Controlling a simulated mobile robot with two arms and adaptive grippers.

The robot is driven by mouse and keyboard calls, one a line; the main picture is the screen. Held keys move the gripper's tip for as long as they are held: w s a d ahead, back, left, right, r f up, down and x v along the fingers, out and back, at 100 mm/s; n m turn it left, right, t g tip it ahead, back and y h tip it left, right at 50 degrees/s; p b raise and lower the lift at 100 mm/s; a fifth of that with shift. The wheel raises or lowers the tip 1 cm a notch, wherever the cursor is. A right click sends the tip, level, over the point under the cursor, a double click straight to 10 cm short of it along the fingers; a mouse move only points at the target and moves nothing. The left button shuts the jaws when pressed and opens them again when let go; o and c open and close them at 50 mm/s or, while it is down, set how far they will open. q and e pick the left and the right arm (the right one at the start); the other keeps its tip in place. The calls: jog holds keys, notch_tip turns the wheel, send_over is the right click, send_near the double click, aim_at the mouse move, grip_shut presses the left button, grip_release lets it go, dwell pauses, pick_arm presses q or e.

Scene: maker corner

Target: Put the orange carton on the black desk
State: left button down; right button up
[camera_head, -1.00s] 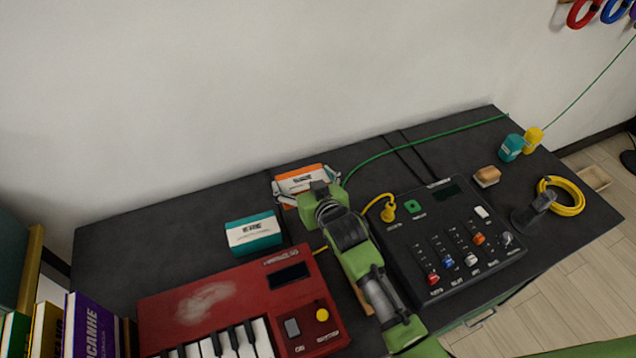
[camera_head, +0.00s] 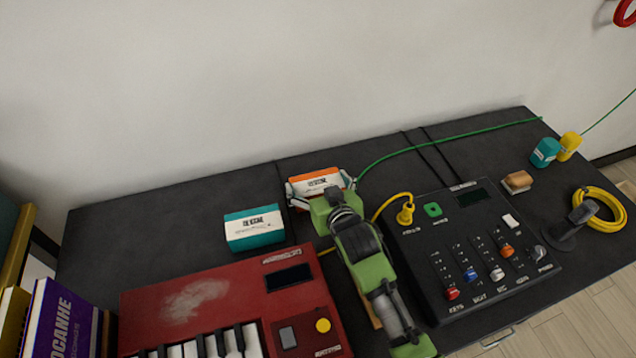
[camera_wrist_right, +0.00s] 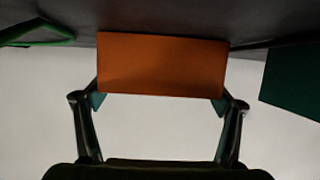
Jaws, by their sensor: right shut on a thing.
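The orange carton (camera_head: 316,180), orange and white with dark lettering, is at the back of the black desk (camera_head: 160,220), near the wall. My right gripper (camera_head: 319,191) is shut on it, with a finger on each side. In the right wrist view, the carton's plain orange face (camera_wrist_right: 162,64) lies between the two fingertips (camera_wrist_right: 160,98). I cannot tell whether the carton touches the desk top. My left gripper does not show.
A teal and white carton (camera_head: 254,229) stands to the left. A red keyboard (camera_head: 220,300) and a black mixer (camera_head: 470,250) flank my right arm. A green cable (camera_head: 440,139) runs along the back.

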jog(key=o, duration=1.1)
jog(key=shift+o, duration=0.5)
jog(key=shift+f, duration=0.1)
jog(key=v, duration=1.2)
jog(key=shift+r+p, duration=0.25)
jog(key=shift+p, duration=0.05)
jog(key=shift+w+d, duration=0.1)
